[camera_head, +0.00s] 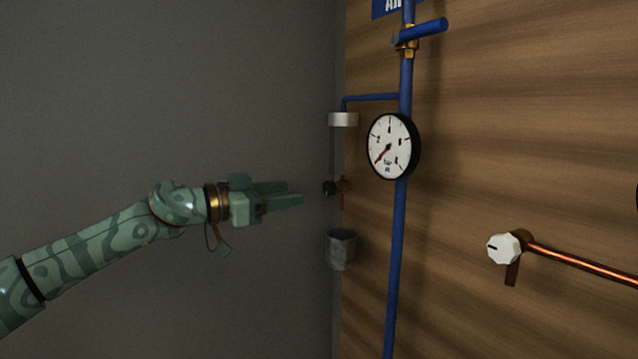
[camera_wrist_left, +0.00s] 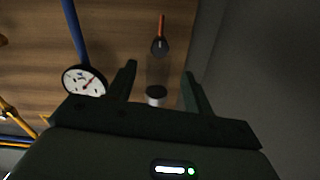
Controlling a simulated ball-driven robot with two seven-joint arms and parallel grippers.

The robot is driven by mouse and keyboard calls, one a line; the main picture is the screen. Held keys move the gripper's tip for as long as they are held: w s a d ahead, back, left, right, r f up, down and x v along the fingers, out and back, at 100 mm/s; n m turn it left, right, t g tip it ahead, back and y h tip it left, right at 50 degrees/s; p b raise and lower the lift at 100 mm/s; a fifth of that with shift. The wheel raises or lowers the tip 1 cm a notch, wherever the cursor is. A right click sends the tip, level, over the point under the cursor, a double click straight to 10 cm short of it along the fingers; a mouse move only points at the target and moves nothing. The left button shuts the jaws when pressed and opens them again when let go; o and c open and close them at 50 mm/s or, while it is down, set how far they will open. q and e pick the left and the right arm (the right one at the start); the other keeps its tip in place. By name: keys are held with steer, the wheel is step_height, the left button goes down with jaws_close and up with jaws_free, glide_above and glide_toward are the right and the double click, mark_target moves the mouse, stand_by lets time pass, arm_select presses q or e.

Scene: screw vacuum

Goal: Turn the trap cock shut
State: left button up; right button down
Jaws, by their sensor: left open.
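The trap cock has a small black knob (camera_head: 330,187) and a copper-brown outlet (camera_head: 342,193) at the left edge of the wooden wall. In the left wrist view, which looks upside down, the black knob (camera_wrist_left: 159,46) and the orange-copper outlet (camera_wrist_left: 162,24) show beyond the fingers. My left gripper (camera_head: 295,193) is open and empty, pointing right at the cock, a short gap from the knob. In the wrist view the knob lies beyond the space between my left gripper's fingertips (camera_wrist_left: 158,70). My right gripper is out of view.
A white cap (camera_head: 343,119) sits above the cock, joined to the blue pipe (camera_head: 398,250). The round gauge (camera_head: 390,146) stands close on the right. A grey bucket (camera_head: 341,250) is below the cock. A blue-handled valve (camera_head: 420,32) and a white knob (camera_head: 504,248) are farther right.

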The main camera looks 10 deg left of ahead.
mark_target(326, 188)
arm_select(q)
steer(key=p+x, duration=0.1)
steer(key=x, duration=0.8)
